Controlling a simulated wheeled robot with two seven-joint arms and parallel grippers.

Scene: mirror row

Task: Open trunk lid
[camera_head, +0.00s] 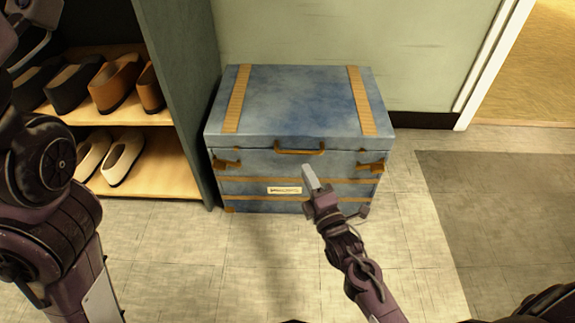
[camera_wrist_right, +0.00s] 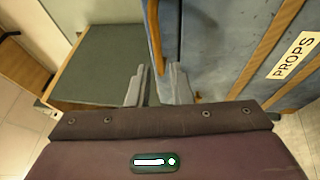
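The blue trunk (camera_head: 296,100) stands on the floor against the wall, and its lid lies shut. A brown handle (camera_head: 300,151) is on the front edge of the lid. It also shows in the wrist view as a brown bar (camera_wrist_right: 154,40), just beyond my fingertips. My right gripper (camera_head: 309,175) is in front of the trunk's front face, just below the handle in the head view.
A shoe rack (camera_head: 180,80) with several shoes stands left of the trunk, close to its side. Brown latches (camera_head: 371,167) sit on the trunk's front, with a white label (camera_head: 285,190) between them. A grey mat (camera_head: 500,200) lies at the right. The floor before the trunk is clear.

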